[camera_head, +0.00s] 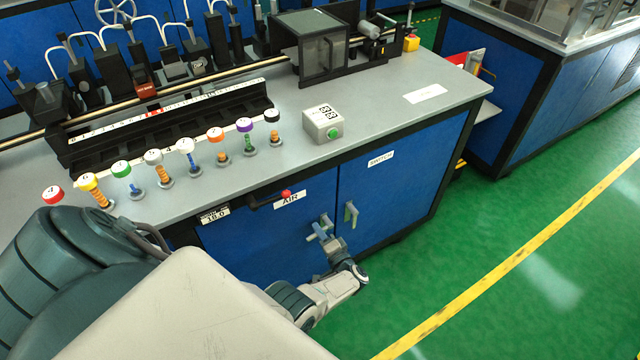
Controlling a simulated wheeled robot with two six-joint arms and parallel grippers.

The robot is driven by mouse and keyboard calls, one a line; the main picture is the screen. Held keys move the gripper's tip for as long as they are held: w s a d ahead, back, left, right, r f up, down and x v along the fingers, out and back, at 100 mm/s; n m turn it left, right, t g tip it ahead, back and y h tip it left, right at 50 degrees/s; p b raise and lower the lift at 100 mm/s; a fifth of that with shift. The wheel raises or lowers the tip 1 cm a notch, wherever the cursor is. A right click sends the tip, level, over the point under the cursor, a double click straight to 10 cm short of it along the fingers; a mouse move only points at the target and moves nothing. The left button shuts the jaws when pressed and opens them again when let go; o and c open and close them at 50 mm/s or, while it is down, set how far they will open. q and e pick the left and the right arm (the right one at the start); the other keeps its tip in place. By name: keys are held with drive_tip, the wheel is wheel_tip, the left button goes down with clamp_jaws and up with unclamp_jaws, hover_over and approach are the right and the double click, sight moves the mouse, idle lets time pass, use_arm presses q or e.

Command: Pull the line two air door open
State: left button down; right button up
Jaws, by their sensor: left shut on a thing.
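The blue AIR door (255,245) is on the front of the grey-topped bench, under a white AIR label (290,200). It looks flush with the cabinet front, with no clear gap at its edge. My left gripper (321,230) is at the door's right edge, shut on the AIR door handle. The fingers hide most of that handle, and my arm hides the lower part of the door. My right gripper is out of view. No line number is readable on this bench.
The blue SWITCH door (385,200) with its pale handle (350,214) is just right of my gripper. Coloured numbered knobs (215,135) and a grey box with a green button (323,125) stand on the bench top. Green floor (480,230) is clear to the right.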

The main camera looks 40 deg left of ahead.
use_arm(q)
drive_tip(key=shift+r+m+p, duration=0.3)
drive_tip(key=shift+m+p, duration=0.15)
drive_tip(key=shift+m, duration=0.45)
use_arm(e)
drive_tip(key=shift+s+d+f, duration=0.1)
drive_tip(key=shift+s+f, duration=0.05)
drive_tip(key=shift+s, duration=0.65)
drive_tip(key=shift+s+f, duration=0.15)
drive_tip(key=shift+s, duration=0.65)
